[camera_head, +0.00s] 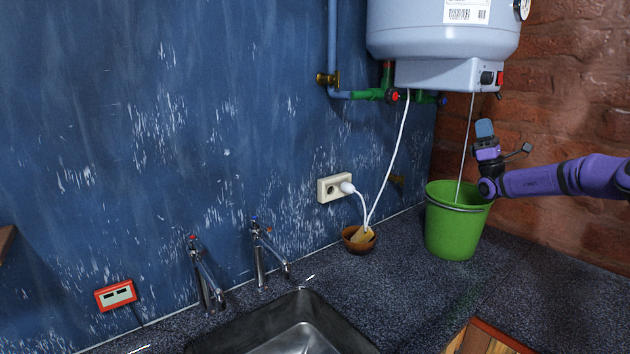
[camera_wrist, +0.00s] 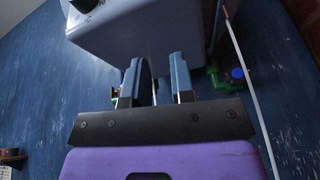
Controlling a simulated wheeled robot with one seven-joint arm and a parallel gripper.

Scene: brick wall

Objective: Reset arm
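My purple arm reaches in from the right edge in the camera_head view. My gripper (camera_head: 484,129) points upward above the green bucket (camera_head: 452,232) and below the water heater (camera_head: 445,35). In the camera_wrist view the two blue-grey fingers of my gripper (camera_wrist: 160,78) stand apart with a gap between them. Nothing is held between them. The pale underside of the water heater (camera_wrist: 140,30) fills the view beyond the fingertips; the exact distance to it cannot be told.
A white cable (camera_head: 390,160) runs to a wall socket (camera_head: 328,190). A brown bowl (camera_head: 350,245), two taps (camera_head: 262,255) and a sink (camera_head: 300,335) lie left. The brick wall (camera_head: 575,110) stands behind.

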